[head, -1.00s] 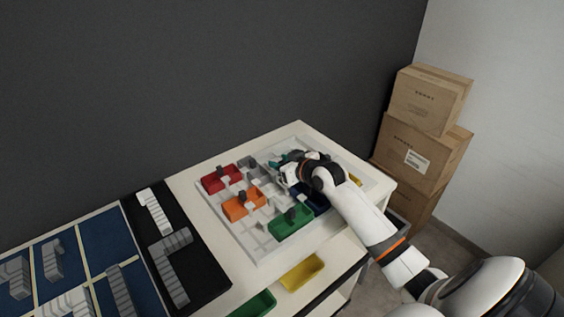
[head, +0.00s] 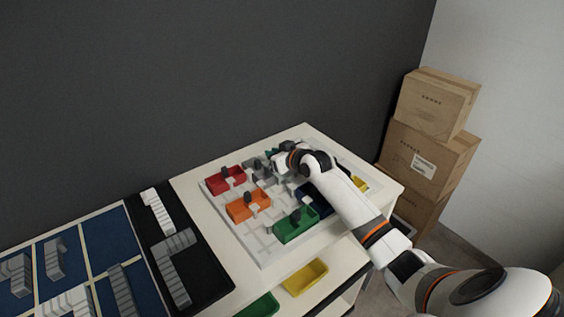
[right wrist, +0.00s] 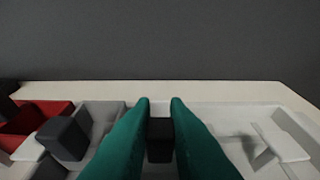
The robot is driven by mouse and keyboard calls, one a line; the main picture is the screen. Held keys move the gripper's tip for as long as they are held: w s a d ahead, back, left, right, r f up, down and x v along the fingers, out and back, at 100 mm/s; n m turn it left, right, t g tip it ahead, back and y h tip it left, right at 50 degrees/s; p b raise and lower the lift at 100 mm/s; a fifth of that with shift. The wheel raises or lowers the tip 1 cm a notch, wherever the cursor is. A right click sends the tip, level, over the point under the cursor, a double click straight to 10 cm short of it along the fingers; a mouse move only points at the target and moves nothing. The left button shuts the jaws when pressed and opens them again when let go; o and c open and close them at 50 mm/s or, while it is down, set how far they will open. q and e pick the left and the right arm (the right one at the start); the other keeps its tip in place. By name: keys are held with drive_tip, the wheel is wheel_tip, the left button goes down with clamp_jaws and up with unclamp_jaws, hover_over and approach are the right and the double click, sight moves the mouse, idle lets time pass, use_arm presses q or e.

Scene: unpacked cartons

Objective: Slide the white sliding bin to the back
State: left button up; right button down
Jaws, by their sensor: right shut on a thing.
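My right gripper (head: 275,155) is at the back part of the white sliding-bin board (head: 262,243). In the right wrist view its two green fingers (right wrist: 160,102) are shut on a dark upright knob (right wrist: 159,140). The white sliding bin under this knob is mostly hidden by the fingers and the hand, so its edges cannot be made out. A pale grey bin (right wrist: 93,112) with its own dark knob (right wrist: 65,138) is just left of the fingers. My left gripper is not in view.
Red (head: 225,180), orange (head: 248,206), green (head: 296,225) and dark blue (head: 316,200) bins share the board. A pale empty compartment (right wrist: 235,118) lies right of the fingers. A dark wall (head: 200,80) stands behind the table. Cartons (head: 428,150) are stacked at the right.

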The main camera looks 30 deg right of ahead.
drive_tip(key=shift+r, duration=0.1)
drive_tip(key=c, duration=1.8)
unclamp_jaws()
drive_tip(key=o, duration=0.4)
drive_tip(key=shift+w, duration=0.25)
drive_tip(key=shift+s, duration=0.1)
drive_tip(key=a+v, duration=0.1)
drive_tip(key=v, duration=1)
drive_tip(key=shift+s+d+b, duration=0.3)
drive_tip(key=shift+s+d, duration=0.1)
drive_tip(key=shift+d, duration=0.05)
